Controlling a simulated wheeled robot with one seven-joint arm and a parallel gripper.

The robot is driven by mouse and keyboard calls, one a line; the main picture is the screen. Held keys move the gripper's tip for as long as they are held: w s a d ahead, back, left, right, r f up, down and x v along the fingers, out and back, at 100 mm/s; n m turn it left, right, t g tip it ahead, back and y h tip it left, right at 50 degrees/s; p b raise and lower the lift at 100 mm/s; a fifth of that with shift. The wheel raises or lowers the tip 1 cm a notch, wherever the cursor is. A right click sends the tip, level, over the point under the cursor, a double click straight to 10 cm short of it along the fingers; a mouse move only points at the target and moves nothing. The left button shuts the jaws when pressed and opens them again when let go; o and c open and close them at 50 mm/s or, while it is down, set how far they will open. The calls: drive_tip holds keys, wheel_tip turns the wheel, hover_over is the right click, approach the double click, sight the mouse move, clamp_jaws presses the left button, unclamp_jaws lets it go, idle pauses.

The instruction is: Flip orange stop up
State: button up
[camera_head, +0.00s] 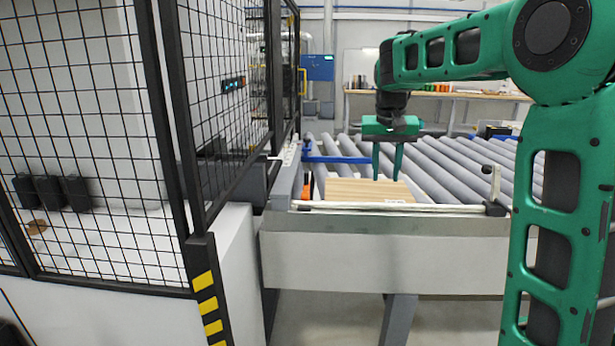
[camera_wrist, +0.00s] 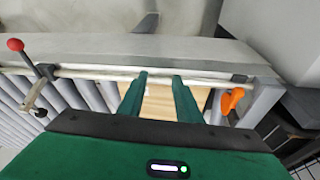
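The orange stop (camera_wrist: 232,101) sits at the right end of the conveyor's front rail in the wrist view, just right of my gripper. In the head view the orange stop (camera_head: 307,186) is a small patch at the left of the rollers, beside the wooden board. My gripper (camera_head: 387,178) points down over the board, its two green fingers apart with nothing between them. In the wrist view the fingers of my gripper (camera_wrist: 160,78) stand apart above the board. The stop is not touched by the fingers.
A wooden board (camera_head: 362,191) lies on the roller conveyor (camera_head: 455,165) behind a pale front rail (camera_head: 400,207). A red-knobbed lever (camera_wrist: 29,65) stands at the other end. A black mesh fence (camera_head: 225,100) rises to the left. A blue bar (camera_head: 335,160) crosses the rollers.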

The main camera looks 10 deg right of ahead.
drive_tip(key=w+a+n+t, duration=0.1)
drive_tip(key=w+a, duration=0.8)
drive_tip(key=w, duration=0.5)
drive_tip(key=t, duration=0.1)
approach(307, 171)
drive_tip(key=f, duration=0.1)
drive_tip(key=x, duration=0.9)
drive_tip(key=shift+w+f, duration=0.3)
